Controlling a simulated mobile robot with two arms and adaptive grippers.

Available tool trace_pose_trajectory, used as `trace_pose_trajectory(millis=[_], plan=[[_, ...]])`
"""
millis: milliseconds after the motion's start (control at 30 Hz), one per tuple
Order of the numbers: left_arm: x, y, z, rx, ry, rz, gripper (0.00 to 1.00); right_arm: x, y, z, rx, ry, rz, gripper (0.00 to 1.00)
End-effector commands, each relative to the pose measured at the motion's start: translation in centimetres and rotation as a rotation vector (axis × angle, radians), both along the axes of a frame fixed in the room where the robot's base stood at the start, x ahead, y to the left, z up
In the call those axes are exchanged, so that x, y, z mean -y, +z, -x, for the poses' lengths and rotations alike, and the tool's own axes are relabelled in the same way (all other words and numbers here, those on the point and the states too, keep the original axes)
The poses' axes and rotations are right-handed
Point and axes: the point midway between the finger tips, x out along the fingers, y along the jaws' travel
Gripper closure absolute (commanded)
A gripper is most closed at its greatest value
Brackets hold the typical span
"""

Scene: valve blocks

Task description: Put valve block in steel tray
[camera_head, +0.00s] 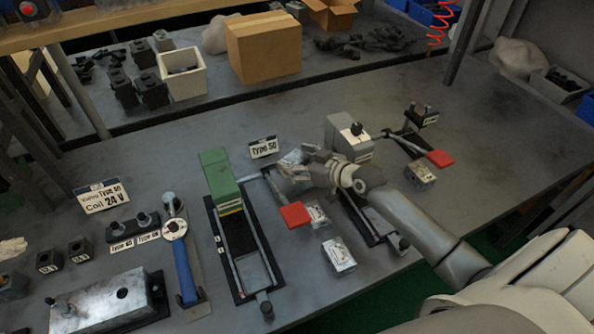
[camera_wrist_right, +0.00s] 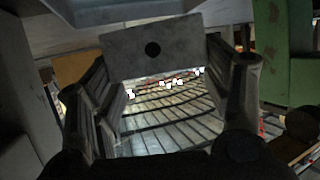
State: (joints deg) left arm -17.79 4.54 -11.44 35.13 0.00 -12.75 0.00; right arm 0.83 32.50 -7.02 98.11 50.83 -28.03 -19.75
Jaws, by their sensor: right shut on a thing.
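My right gripper (camera_head: 297,168) is above the bench, right of the green block, and shut on a silver valve block (camera_head: 290,158). In the right wrist view the held block (camera_wrist_right: 152,62) shows a flat grey face with a dark hole, between the two fingers (camera_wrist_right: 160,85). Other silver valve blocks lie on the bench: one (camera_head: 339,257) at front, one (camera_head: 316,215) behind it, one (camera_head: 421,176) further right. I cannot tell for certain which thing is the steel tray; a metal box (camera_head: 95,301) lies at lower left. My left gripper is not in view.
A green-topped rail fixture (camera_head: 217,175) and a grey-topped one (camera_head: 345,133) stand beside the gripper. Red handles (camera_head: 294,215) (camera_head: 440,158) stick out. A blue-handled tool (camera_head: 183,268) lies left. Cardboard and white boxes stand at the back.

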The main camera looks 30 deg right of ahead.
Motion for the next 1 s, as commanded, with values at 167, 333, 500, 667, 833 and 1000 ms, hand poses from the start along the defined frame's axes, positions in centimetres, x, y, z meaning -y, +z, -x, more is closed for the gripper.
trace_pose_trajectory(millis=[167, 333, 500, 667, 833, 1000], plan=[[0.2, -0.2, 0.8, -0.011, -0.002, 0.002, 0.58, 0.0, -1.8, -0.1, 0.002, -0.002, -0.001, 0.72], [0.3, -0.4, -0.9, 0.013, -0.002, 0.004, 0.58, 0.0, -3.8, -0.1, 0.005, -0.002, -0.001, 0.72], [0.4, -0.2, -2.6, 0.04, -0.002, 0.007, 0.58, 0.0, -4.0, -0.1, 0.006, -0.001, 0.0, 0.72], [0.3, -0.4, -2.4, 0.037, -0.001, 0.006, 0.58, 0.0, -4.1, -0.1, 0.006, -0.001, 0.0, 0.72], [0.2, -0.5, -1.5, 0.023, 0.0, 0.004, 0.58, 0.0, -4.3, 0.0, 0.001, -0.001, 0.0, 0.14], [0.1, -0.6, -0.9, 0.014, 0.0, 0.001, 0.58, 0.0, -4.3, 0.0, 0.001, -0.001, 0.0, 0.08]])
